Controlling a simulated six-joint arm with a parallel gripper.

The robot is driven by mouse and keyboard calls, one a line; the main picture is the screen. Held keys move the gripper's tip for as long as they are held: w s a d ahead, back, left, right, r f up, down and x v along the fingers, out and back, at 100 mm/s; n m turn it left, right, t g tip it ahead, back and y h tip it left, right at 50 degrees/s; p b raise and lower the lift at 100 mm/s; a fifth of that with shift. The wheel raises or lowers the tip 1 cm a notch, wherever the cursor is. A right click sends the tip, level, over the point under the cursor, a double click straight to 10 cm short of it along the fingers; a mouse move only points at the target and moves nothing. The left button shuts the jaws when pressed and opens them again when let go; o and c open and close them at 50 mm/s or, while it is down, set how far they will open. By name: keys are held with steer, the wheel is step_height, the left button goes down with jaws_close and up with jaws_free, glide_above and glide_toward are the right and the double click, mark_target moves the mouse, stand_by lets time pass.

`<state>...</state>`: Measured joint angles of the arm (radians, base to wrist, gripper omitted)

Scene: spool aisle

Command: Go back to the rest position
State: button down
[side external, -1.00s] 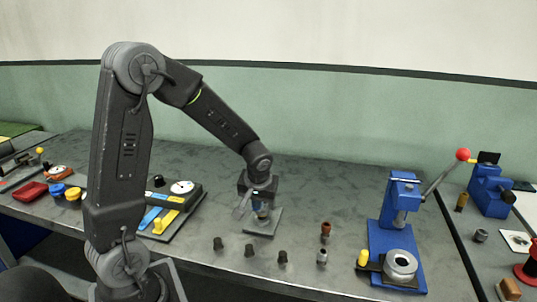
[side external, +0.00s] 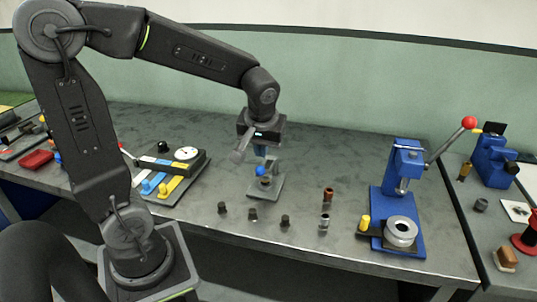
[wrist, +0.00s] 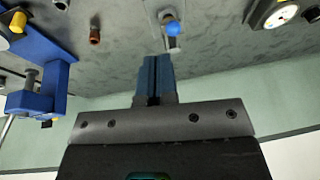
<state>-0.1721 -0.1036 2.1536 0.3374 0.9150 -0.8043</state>
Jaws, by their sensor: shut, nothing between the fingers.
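My gripper (side external: 259,150) is raised above the bench, over a small grey plate stand (side external: 268,190) with a blue ball (side external: 261,171) on it. The fingers are shut and empty. In the wrist view the closed fingers (wrist: 156,62) point toward the bench, and the blue ball (wrist: 173,28) shows just beyond their tips, apart from them. My arm is bent, with its forearm reaching out to the right over the bench.
A blue lever press (side external: 395,205) with a red knob stands to the right. Several small dark cylinders (side external: 253,215) and a brown one (side external: 328,194) stand near the front. A dial fixture (side external: 178,170) is at the left. The bench's back middle (side external: 330,150) is clear.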

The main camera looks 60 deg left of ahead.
steer(key=s+d+r+m+t+h, duration=0.3)
steer(key=s+d+r+m, duration=0.2)
steer(key=s+d+m, duration=0.4)
steer(key=shift+s+d+t, duration=0.4)
steer(key=shift+s+d, duration=0.25)
steer(key=shift+s, duration=0.35)
